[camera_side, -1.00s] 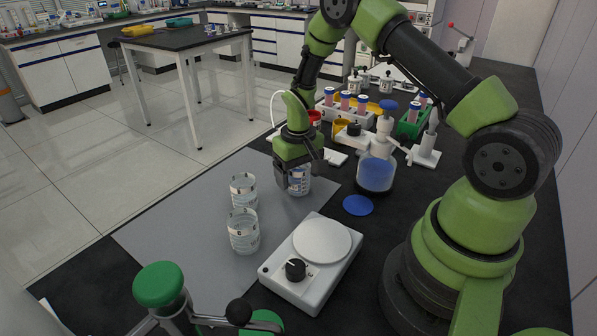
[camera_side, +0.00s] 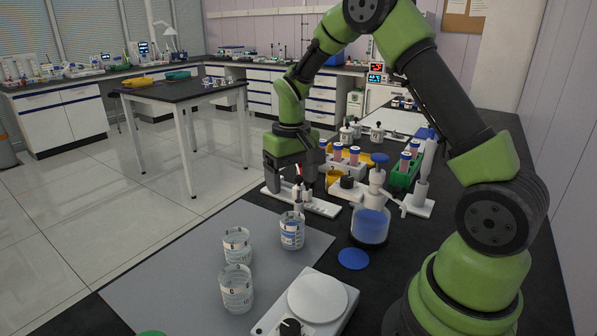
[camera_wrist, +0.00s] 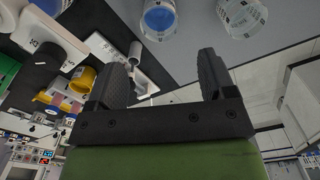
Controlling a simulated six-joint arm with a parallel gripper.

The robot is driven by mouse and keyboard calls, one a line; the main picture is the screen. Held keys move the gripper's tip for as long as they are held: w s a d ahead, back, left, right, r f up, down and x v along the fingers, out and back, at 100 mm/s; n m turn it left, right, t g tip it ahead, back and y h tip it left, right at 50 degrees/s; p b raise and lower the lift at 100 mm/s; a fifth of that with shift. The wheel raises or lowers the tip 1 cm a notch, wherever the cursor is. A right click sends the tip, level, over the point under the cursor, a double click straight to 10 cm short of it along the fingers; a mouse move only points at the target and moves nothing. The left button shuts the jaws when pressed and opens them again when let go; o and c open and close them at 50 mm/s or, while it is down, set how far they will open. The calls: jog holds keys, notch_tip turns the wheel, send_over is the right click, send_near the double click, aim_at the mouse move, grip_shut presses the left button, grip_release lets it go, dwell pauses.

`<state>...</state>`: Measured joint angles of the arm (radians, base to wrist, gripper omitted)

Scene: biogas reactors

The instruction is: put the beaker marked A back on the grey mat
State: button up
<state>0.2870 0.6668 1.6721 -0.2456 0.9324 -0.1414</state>
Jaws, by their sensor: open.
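A glass beaker with blue liquid (camera_side: 292,232) stands upright on the grey mat (camera_side: 170,275), near its right edge; its letter is too small to read surely. It also shows at the top of the wrist view (camera_wrist: 158,18). Two clear beakers stand to its left on the mat, one farther back (camera_side: 237,247) and one nearer marked C (camera_side: 236,290). My gripper (camera_side: 291,188) is open and empty, above and behind the blue-liquid beaker and apart from it. In the wrist view both fingers of my gripper (camera_wrist: 162,78) are spread with nothing between them.
A white device with a round plate (camera_side: 318,298) stands right of the mat at the front. A blue disc (camera_side: 353,258) lies near a blue-filled dispenser bottle (camera_side: 370,226). A white stand base (camera_side: 322,205) and tube racks (camera_side: 345,168) are behind. The mat's left part is clear.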

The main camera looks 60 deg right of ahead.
jog(key=s+a+r+t, duration=0.3)
jog(key=s+a+r, duration=0.25)
jog(key=r, duration=0.25)
jog(key=s+a+r+t, duration=0.2)
jog(key=s+a+r, duration=0.2)
jog(key=s+r, duration=0.3)
jog(key=s+a+r+t+y, duration=0.1)
jog(key=s+a+t+y, duration=0.1)
jog(key=s, duration=0.4)
jog(key=shift+a+r+n, duration=0.15)
jog(key=shift+a+n, duration=0.15)
jog(key=shift+a, duration=0.2)
